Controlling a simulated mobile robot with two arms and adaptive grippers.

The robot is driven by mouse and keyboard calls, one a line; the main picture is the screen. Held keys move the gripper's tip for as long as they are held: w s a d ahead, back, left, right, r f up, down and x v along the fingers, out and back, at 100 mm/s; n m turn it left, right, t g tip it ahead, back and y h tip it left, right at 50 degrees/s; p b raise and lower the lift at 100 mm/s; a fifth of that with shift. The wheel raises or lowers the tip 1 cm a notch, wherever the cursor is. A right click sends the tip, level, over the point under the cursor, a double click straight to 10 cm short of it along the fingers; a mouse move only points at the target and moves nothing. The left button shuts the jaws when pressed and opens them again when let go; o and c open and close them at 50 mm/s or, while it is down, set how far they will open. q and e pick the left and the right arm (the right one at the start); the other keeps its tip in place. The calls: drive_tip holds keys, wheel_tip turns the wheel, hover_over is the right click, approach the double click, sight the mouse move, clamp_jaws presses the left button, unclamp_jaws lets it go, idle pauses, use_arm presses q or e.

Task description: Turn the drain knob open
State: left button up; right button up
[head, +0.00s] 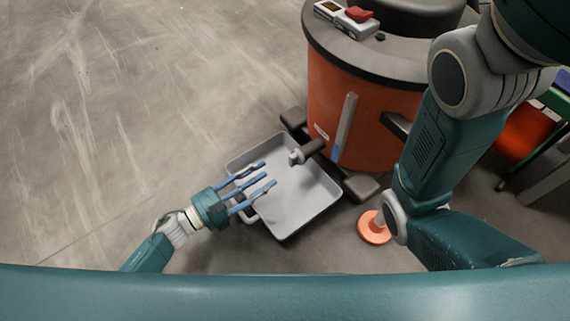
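The drain knob (296,157) is a small light-grey piece at the end of a short dark spout (313,148). The spout sticks out low from the orange drum (352,95), over a grey tray (310,200). My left gripper (267,175) is to the lower left of the knob, above the tray's left side. Its blue fingers are straight and spread, with nothing between them. They point toward the knob, and a gap shows between fingertips and knob. My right arm comes down on the right; its gripper is not in view.
The drum has a black rim, a level strip (345,125) and a control box with a red part (359,14) on top. Dark feet (361,186) stand beside the tray. An orange disc (374,228) is near my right arm. The floor at left is clear.

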sight(295, 159)
use_arm(q)
drive_tip(key=b+x, duration=0.2)
drive_tip(key=x, duration=0.6)
drive_tip(key=shift+b, duration=0.35)
drive_tip(key=shift+w+d, duration=0.1)
clamp_jaws()
